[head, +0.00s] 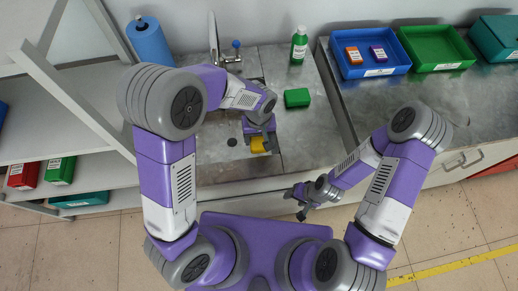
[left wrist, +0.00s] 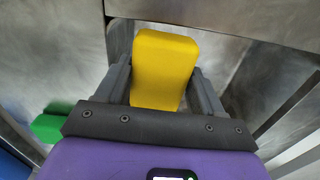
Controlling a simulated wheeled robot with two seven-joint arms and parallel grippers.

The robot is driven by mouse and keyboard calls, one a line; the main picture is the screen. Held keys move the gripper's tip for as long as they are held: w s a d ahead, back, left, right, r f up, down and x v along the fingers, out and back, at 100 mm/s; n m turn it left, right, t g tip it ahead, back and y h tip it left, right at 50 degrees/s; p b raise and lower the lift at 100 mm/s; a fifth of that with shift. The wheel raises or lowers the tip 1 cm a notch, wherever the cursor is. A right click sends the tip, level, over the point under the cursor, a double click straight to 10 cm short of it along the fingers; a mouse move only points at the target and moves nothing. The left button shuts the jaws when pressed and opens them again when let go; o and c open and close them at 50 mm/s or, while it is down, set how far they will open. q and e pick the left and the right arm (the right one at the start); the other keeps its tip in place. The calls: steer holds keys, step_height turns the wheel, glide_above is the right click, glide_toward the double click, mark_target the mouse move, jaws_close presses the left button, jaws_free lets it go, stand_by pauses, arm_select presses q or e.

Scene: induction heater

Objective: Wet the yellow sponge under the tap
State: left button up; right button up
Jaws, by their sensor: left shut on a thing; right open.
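The yellow sponge (left wrist: 163,68) is held between the two fingers of my left gripper (left wrist: 160,90) in the left wrist view. In the head view the sponge (head: 258,145) shows at the end of my left gripper (head: 262,143), over the front part of the metal counter. The tap (head: 213,38) stands at the back of the counter, with a blue-topped handle (head: 236,44) to its right. The sink is mostly hidden behind my left arm. My right gripper (head: 297,202) is open and empty, in front of the counter's front edge.
A green block (head: 297,97) lies on the counter right of my left gripper, with a green bottle (head: 299,45) behind it. A blue roll (head: 150,42) stands at the back left. Blue (head: 369,52) and green (head: 436,47) trays sit on the right counter.

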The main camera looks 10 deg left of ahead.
arm_select(q)
step_height(320, 180, down, 8)
steer(key=b, duration=0.4)
steer(key=w+a+f, duration=0.3)
steer(key=w+a, duration=0.4)
steer(key=a, duration=0.5)
stand_by(0.4)
steer(key=shift+a, duration=0.1)
steer(key=shift+s, duration=0.1)
steer(key=s+d+b, duration=0.1)
steer(key=s+d, duration=0.1)
steer(key=s, duration=0.5)
steer(key=shift+s+d, duration=0.2)
steer(key=shift+d, duration=0.2)
stand_by(0.3)
stand_by(1.2)
